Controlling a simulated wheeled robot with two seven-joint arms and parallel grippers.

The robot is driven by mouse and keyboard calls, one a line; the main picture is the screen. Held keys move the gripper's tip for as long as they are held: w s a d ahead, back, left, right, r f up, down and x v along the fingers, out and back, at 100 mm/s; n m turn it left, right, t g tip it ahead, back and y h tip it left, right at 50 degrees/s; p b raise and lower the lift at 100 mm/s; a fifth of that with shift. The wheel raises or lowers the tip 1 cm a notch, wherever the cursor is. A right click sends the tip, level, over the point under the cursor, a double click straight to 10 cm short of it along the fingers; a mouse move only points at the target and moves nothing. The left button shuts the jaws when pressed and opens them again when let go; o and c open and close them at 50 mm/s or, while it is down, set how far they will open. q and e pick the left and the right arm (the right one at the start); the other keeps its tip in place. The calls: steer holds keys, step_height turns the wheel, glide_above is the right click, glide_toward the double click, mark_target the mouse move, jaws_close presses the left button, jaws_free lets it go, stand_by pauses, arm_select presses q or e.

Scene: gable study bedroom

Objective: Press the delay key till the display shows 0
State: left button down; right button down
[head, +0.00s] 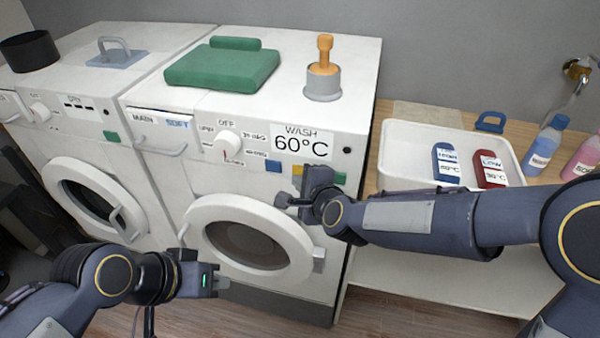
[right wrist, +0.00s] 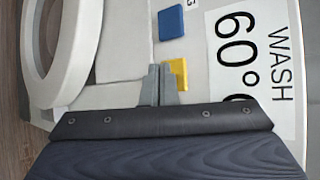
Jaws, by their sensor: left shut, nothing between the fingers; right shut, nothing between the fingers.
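The right washing machine's front panel has a blue key (head: 273,166), a yellow key (head: 297,169) and a teal key (head: 340,178). No word for delay is readable on them. A white panel (head: 302,143) reads "WASH 60°C". My right gripper (head: 284,199) is shut and empty, in front of the panel. In the right wrist view its fingertips (right wrist: 157,76) are right beside the yellow key (right wrist: 178,73) and overlap its edge; I cannot tell whether they touch. The blue key (right wrist: 171,22) is further off. My left gripper (head: 220,283) is shut and empty, low before the machines.
The left machine has a green key (head: 110,136) and a "SPIN" panel (head: 80,102). A dial (head: 228,142) and the round door (head: 248,238) are on the right machine. A white tray (head: 398,160) with blue and red tags stands right, beside bottles (head: 545,148).

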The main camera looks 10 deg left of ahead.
steer(key=shift+w, duration=0.5)
stand_by(0.6)
stand_by(0.3)
steer(key=shift+s, duration=0.8)
steer(key=shift+s, duration=0.1)
steer(key=s, duration=0.5)
steer(key=shift+w, duration=0.1)
stand_by(0.5)
